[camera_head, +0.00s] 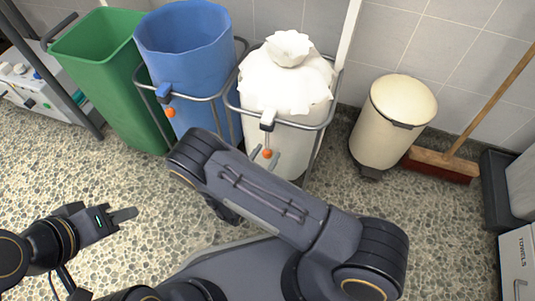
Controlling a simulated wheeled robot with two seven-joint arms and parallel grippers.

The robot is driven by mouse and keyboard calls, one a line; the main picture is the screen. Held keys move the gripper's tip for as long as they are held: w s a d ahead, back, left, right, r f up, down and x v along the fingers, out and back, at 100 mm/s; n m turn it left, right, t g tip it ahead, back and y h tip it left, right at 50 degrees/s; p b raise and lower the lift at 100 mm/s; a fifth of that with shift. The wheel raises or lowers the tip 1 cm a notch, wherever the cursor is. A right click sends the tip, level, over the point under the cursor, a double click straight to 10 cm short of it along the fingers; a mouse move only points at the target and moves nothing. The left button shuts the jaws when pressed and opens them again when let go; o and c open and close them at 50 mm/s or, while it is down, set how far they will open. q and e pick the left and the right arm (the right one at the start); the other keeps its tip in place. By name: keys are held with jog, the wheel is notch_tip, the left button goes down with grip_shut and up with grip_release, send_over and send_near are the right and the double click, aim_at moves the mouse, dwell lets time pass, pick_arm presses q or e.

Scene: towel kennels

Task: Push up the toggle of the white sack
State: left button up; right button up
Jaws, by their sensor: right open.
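The white sack (283,82) hangs in a grey metal frame, its top gathered into a bunched knot. Its toggle (267,122) is a pale block at the front of the frame's ring, with a short stem pointing down to an orange ball (267,153). My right gripper (264,159) is at the ball, its pale fingertips apart on either side of it. I cannot tell whether they touch it. The rest of that hand is hidden behind my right arm. My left gripper (123,214) is low at the left, away from the sacks; its finger gap is not clear.
A blue sack (185,45) with its own orange-ended toggle (165,97) stands left of the white one, then a green bin (112,75). A cream pedal bin (388,120) and a broom (442,164) stand right.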

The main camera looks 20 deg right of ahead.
jog(key=shift+w+d, duration=0.4)
jog(key=shift+d, duration=0.05)
grip_shut()
jog(key=shift+f+b, duration=0.7)
jog(key=shift+f, duration=0.05)
grip_release()
jog(key=shift+r, duration=0.1)
